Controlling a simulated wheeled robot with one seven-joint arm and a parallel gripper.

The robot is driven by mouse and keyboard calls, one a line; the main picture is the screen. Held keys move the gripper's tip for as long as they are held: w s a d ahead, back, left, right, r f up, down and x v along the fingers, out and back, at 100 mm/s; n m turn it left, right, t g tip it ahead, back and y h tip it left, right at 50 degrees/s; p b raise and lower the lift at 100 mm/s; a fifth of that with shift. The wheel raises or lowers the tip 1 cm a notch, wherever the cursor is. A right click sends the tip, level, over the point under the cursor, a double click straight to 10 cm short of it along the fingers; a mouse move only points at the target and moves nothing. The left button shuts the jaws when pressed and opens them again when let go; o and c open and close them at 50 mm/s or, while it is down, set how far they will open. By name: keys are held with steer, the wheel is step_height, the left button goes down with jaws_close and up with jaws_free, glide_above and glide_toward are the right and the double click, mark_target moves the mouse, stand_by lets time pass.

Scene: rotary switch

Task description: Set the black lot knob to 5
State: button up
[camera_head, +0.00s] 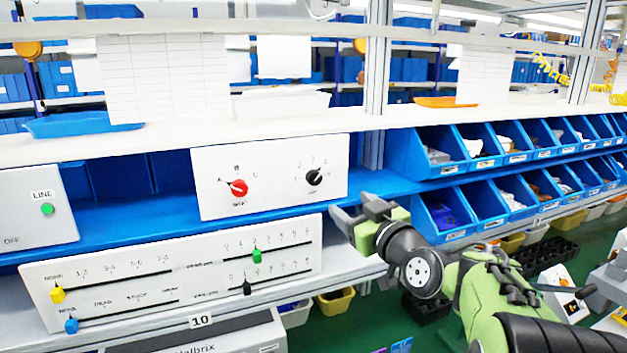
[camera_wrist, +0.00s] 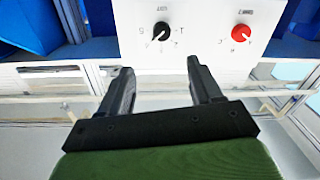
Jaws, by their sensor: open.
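The black lot knob (camera_head: 314,177) is on the right half of a white panel, with a numbered scale around it. In the wrist view the black knob (camera_wrist: 161,31) appears upside down, near the top, beyond the fingertips. Its pointer position is too small to read surely. My gripper (camera_head: 358,212) is in front of the panel's lower right, below and right of the knob. In the wrist view my gripper (camera_wrist: 158,75) is open, with nothing between its two dark fingers, and apart from the knob.
A red knob (camera_head: 238,188) with letters sits left on the same panel (camera_head: 270,195). Below is a slider panel (camera_head: 190,270) with coloured sliders. A box with a green button (camera_head: 47,209) stands at left. Blue bins (camera_head: 445,215) are right of my gripper.

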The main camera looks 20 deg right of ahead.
mark_target(316, 179)
steer(key=w+p, duration=0.1)
steer(key=w, duration=0.3)
steer(key=w+p, duration=0.2)
steer(key=w, duration=0.3)
steer(key=w+a+p, duration=0.1)
steer(key=w+p, duration=0.1)
steer(key=w, duration=0.2)
steer(key=shift+w+r, duration=0.2)
steer(key=shift+w, duration=0.15)
steer(key=shift+w+f, duration=0.2)
steer(key=shift+w, duration=0.35)
steer(key=shift+s, duration=0.15)
steer(key=shift+c, duration=1)
steer(key=c, duration=0.8)
steer(key=shift+c, duration=0.2)
steer(key=shift+m, duration=0.3)
steer(key=m+b, duration=0.3)
steer(key=shift+a+f+m, duration=0.1)
steer(key=shift+m, duration=0.3)
steer(key=shift+m+b, duration=0.95)
steer(key=shift+m, duration=1.35)
